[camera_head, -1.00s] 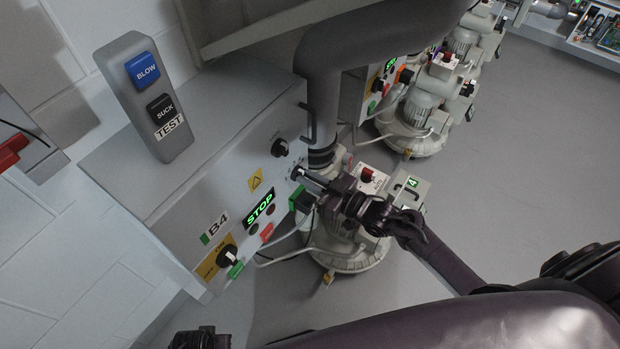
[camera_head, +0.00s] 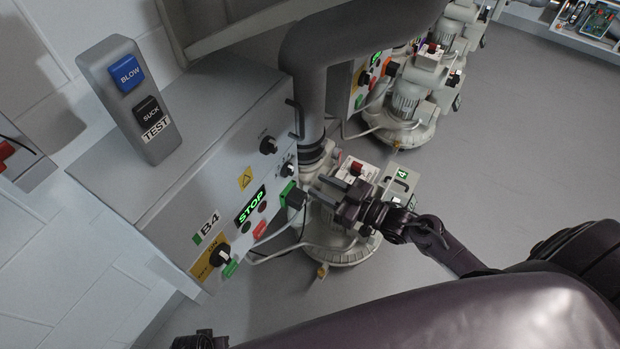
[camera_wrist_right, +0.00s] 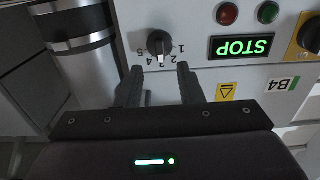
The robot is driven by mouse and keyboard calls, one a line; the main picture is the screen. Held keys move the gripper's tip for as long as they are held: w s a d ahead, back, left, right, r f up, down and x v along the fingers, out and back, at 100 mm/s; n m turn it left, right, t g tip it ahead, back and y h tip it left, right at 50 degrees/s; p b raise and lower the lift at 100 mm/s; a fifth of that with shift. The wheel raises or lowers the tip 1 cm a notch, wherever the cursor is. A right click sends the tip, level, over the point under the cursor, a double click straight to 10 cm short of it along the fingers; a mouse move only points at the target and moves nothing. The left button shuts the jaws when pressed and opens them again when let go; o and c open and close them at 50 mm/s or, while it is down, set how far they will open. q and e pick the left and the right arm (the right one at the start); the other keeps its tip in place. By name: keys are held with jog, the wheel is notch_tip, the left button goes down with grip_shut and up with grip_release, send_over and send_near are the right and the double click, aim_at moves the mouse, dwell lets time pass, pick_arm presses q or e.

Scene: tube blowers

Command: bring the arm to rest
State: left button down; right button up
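My right gripper (camera_head: 322,187) stands in front of the B4 panel (camera_head: 228,195), its two fingers apart and nothing between them. In the right wrist view the open fingers (camera_wrist_right: 160,82) point at a black knob (camera_wrist_right: 158,44) with a scale from 1 to 5, and a gap separates them from it. The knob (camera_head: 288,169) also shows in the head view, left of the fingertips. My left gripper (camera_head: 200,341) shows only as a dark piece at the bottom edge; its fingers cannot be made out.
A BLOW/SUCK test box (camera_head: 130,100) stands on top. A blower (camera_head: 340,240) and a thick vertical pipe (camera_head: 311,105) are close to my right gripper. Grey floor is clear at right.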

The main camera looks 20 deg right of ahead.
pick_arm(q)
jog(key=shift+w, duration=0.25)
pick_arm(e)
jog(key=shift+s+d, duration=0.3)
jog(key=shift+s, duration=0.1)
pick_arm(q)
jog(key=shift+s+f, duration=0.1)
jog(key=shift+s, duration=0.1)
